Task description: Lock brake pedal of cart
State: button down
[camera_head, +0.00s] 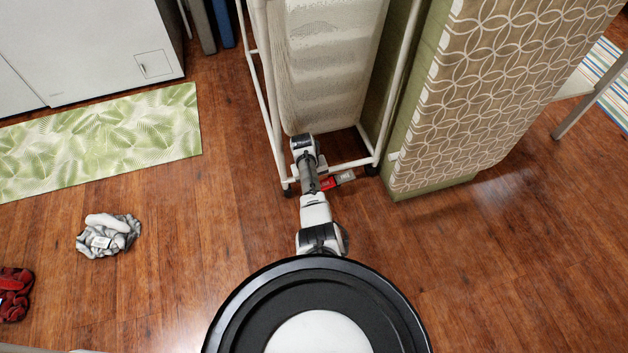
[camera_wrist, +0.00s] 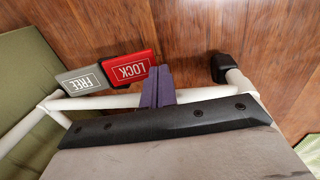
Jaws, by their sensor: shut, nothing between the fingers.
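The cart (camera_head: 277,128) has a white tube frame around a beige fabric body. Its brake has a red LOCK pedal (camera_wrist: 129,67) and a grey FREE pedal (camera_wrist: 87,81) side by side; the red one (camera_head: 328,184) also shows low at the cart's near end in the head view. My gripper (camera_wrist: 158,72) is shut and empty, its purple fingertips close together beside the right edge of the LOCK pedal in the wrist view. I cannot tell whether they touch it. In the head view my arm hides the fingers.
A patterned upholstered piece (camera_head: 500,90) stands close on the cart's right. A black caster (camera_wrist: 224,68) is right of the fingers. A leafy mat (camera_head: 100,140), a crumpled grey cloth (camera_head: 108,236) and red shoes (camera_head: 13,292) lie left. Wooden floor between is clear.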

notch_tip(320, 180, up, 13)
jog(key=a+p, duration=0.1)
jog(key=p, duration=0.3)
jog(key=shift+s+a+p, duration=0.25)
jog(key=shift+a+p, duration=0.05)
jog(key=shift+a, duration=0.1)
